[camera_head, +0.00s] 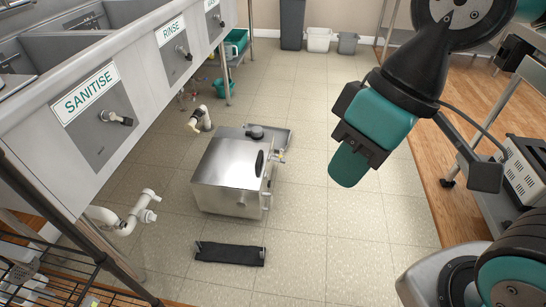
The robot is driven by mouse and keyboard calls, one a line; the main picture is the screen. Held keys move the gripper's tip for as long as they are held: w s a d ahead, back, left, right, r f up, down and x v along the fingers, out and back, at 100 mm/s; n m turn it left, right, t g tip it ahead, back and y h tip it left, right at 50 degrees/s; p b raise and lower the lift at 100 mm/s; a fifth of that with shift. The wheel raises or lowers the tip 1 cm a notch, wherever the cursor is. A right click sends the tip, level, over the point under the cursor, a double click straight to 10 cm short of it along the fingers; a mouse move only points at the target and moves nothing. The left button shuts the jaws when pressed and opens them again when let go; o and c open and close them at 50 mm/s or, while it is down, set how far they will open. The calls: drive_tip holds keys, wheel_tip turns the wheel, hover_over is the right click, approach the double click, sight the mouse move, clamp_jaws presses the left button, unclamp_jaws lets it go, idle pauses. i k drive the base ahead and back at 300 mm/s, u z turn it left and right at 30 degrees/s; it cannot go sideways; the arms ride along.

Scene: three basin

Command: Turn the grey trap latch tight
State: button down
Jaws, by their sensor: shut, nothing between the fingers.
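A stainless steel trap box (225,170) stands on the tiled floor in the middle of the view.
A steel sink unit with SANITISE (91,92) and RINSE (170,31) labels runs along the left. White drain pipes (142,208) stick out below it. A black tray (230,254) lies in front of the box. A trolley with a toaster (525,165) stands right. Floor right of the box is clear.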

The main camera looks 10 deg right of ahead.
sight(282, 160)
drive_tip(key=u, duration=0.35)
drive_tip(key=i, duration=1.15)
drive_tip(key=z, duration=0.35)
